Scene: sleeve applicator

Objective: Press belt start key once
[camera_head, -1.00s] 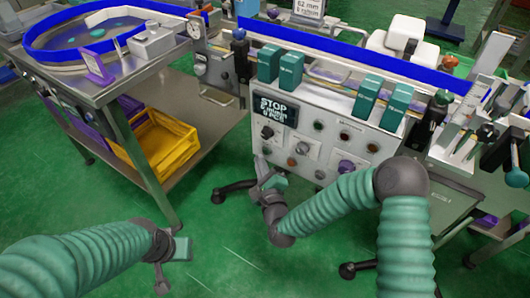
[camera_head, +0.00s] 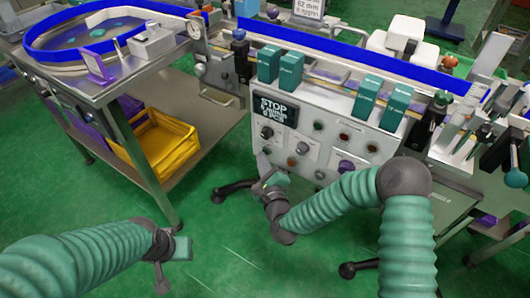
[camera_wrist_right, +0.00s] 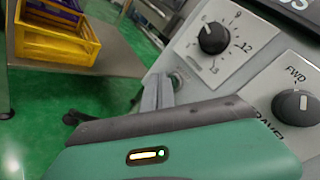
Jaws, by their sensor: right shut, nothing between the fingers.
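The white control panel (camera_head: 318,155) faces me, with a dark display (camera_head: 275,110) reading STOP at its upper left. Dials and several round keys sit below it. My right gripper (camera_head: 261,159) is shut and empty at the panel's lower left edge. In the right wrist view its grey fingertips (camera_wrist_right: 158,90) are together, pointing at the panel. A small greenish round key (camera_wrist_right: 176,79) sits just beyond them, partly hidden; I cannot tell whether they touch. Its label is not readable. My left gripper (camera_head: 162,277) hangs low at the left, away from the panel; its jaw state is unclear.
A numbered dial (camera_wrist_right: 213,39) and the FWD knob (camera_wrist_right: 294,105) are close by the right gripper. Teal blocks (camera_head: 290,70) stand above the panel. A yellow crate (camera_head: 160,145) sits on the left cart's lower shelf.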

